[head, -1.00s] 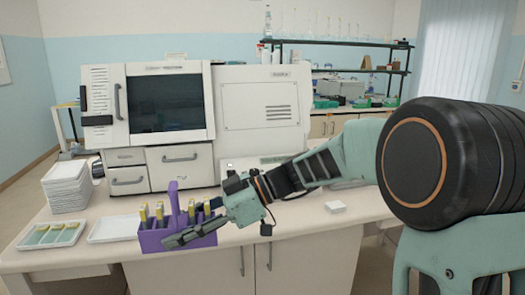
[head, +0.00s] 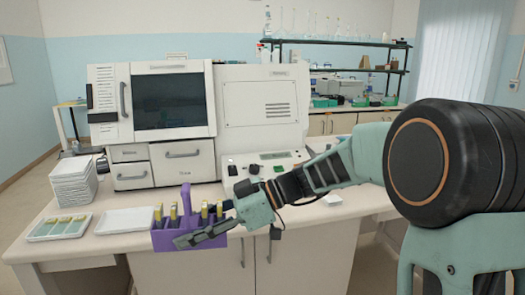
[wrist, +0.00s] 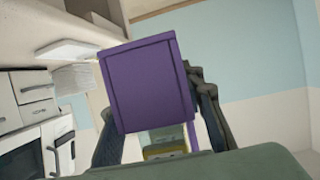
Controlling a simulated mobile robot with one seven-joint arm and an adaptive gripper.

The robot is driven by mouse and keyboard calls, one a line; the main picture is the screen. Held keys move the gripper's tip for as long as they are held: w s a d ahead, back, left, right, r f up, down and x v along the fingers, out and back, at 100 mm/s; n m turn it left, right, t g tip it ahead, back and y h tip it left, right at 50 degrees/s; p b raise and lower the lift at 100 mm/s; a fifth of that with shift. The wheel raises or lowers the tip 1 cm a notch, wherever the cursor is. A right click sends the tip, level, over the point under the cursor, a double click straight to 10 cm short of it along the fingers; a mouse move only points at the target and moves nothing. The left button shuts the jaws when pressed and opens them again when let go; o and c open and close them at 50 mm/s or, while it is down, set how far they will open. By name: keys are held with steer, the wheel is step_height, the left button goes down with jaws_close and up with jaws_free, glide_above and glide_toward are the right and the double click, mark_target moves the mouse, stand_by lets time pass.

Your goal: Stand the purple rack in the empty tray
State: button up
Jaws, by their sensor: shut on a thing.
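The purple rack (head: 164,240) has an upright handle and holds several yellow-topped slides. It is upright at the front edge of the bench in the head view. My gripper (head: 200,235) is shut on it from the front right, its dark fingers across the rack's front. In the wrist view a flat purple face of the rack (wrist: 150,85) fills the middle, partly hiding the fingers. The empty white tray (head: 125,221) lies flat on the bench just left of and behind the rack. The rack overlaps the tray's right corner in the picture; I cannot tell the height gap.
A tray with several slides (head: 60,228) lies left of the empty tray. A large white machine (head: 165,120) fills the back of the bench. A small white block (head: 332,200) lies to the right.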

steer(key=w+d+f+m+t+h, duration=0.1)
steer(key=w+d+f+m+t, duration=0.3)
steer(key=d, duration=0.6)
steer(key=s+d+f+m+t+h, duration=0.1)
steer(key=d+f+m+t, duration=0.15)
steer(key=d+f, duration=0.5)
steer(key=w+d+f+m+t, duration=0.2)
steer(key=d+f+m+t, duration=0.15)
steer(key=d, duration=0.75)
step_height(320, 180, up, 9)
steer(key=n+p, duration=0.1)
steer(key=p, duration=1.4)
steer(key=shift+p, duration=0.3)
steer(key=shift+s+a+f, duration=0.1)
steer(key=shift+a, duration=0.1)
